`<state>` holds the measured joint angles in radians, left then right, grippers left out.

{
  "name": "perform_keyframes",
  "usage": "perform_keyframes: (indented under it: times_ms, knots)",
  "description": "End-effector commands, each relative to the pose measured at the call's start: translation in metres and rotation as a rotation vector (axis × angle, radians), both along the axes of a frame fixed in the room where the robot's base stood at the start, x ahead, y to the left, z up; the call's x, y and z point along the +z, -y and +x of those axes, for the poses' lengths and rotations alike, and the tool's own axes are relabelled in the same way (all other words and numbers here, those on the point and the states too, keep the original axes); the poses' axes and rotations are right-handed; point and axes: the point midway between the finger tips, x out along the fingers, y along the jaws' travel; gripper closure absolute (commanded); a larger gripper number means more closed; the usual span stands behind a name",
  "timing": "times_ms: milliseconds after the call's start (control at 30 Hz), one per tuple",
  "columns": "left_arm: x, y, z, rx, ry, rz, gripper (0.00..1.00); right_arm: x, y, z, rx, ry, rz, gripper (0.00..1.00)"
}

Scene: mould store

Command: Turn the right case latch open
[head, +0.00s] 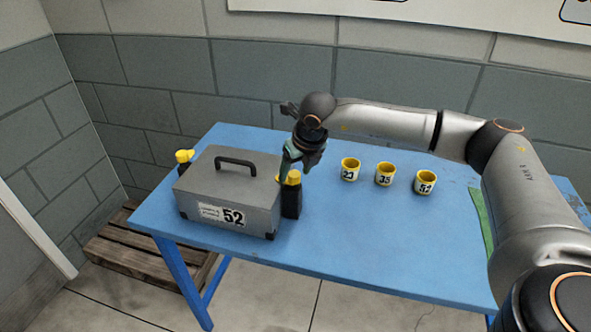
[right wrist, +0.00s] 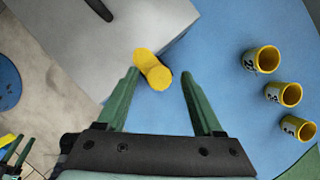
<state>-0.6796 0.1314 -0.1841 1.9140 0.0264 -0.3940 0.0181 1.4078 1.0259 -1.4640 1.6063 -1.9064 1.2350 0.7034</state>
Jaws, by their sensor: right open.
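The grey case (head: 228,188) stands at the left of the blue table, marked 52, with a black handle on its lid. The right case latch (head: 291,193) is a dark block with a yellow knob at the case's right side. Its knob (right wrist: 153,70) shows in the right wrist view. My right gripper (head: 286,166) is open, pointing down at this knob. In the right wrist view the knob appears between the green fingertips (right wrist: 158,77); contact cannot be told. The left latch's yellow knob (head: 184,156) shows beyond the case. My left gripper is not in the head view.
Several yellow numbered cups are absent elsewhere; three, marked 23 (head: 350,170), 35 (head: 384,174) and 52 (head: 425,182), stand right of the latch. The blue table (head: 330,240) is clear in front. A wooden pallet (head: 140,250) lies below left. Unclear green and yellow parts (right wrist: 12,150) show lower left.

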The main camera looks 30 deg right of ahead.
Motion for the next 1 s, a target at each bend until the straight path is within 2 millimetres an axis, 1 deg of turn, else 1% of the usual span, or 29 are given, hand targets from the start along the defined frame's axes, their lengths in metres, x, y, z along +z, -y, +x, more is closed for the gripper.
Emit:
perform_keyframes:
  times_ms: [233,800,833,1000]
  knots:
    - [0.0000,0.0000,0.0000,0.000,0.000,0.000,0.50,-0.0006,-0.0002,0.0002,0.001,0.000,0.000,0.33]
    - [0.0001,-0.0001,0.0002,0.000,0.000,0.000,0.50,0.0002,0.0001,0.0002,0.000,0.001,0.000,0.97]
    - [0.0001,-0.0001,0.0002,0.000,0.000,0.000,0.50,0.0002,0.0001,0.0002,0.000,0.001,0.000,1.00]
    - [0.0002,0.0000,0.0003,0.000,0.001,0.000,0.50,0.0003,0.0002,0.0003,0.000,0.001,0.000,1.00]
